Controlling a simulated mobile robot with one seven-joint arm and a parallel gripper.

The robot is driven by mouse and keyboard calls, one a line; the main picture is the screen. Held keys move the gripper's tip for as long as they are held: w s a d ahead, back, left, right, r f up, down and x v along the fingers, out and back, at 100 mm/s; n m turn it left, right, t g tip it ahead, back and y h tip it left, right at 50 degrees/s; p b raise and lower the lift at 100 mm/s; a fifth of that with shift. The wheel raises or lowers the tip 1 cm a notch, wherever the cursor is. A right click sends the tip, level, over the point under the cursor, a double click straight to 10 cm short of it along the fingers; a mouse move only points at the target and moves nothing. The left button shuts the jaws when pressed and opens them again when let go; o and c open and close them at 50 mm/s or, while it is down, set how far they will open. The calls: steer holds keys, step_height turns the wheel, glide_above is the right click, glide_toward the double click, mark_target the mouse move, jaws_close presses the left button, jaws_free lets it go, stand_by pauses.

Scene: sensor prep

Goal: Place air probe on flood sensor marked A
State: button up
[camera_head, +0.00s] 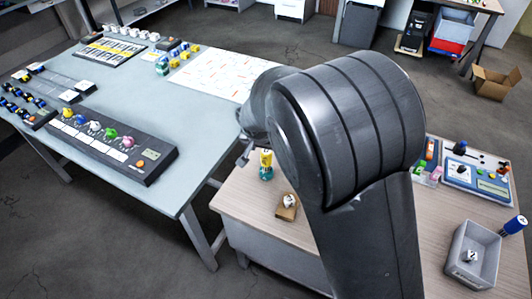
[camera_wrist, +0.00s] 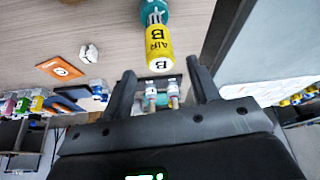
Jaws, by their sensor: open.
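A yellow cylinder (camera_wrist: 158,48) marked "AIR B" stands with a teal part (camera_wrist: 154,12) at its far end in the wrist view. The same yellow piece (camera_head: 265,158) is above a teal base (camera_head: 266,173) on the wooden table in the head view. My gripper (camera_wrist: 160,68) is open, its fingers on either side of the yellow end in the picture; I see no contact. In the head view my arm hides most of the gripper. I cannot make out a flood sensor marked A.
A small tan block with a white piece (camera_head: 288,203) sits near the wooden table's (camera_head: 246,208) edge. A grey bin (camera_head: 451,265) and a blue cylinder (camera_head: 515,225) are at right. A panel (camera_head: 478,178) stands behind them. The grey-blue table (camera_head: 190,125) holds several devices.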

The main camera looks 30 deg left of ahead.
steer(key=shift+v, duration=1.9)
steer(key=d+r+m, duration=0.1)
steer(key=d+r, duration=0.6)
steer(key=d, duration=0.6)
steer(key=d+r+m, duration=0.1)
steer(key=d+r, duration=0.5)
steer(key=d, duration=0.7)
steer(key=s+d+r+t, duration=0.1)
steer(key=s+d+r, duration=0.3)
steer(key=s+d, duration=1.2)
steer(key=shift+s+d+h, duration=0.15)
steer(key=shift+h, duration=0.25)
steer(key=shift+o, duration=0.3)
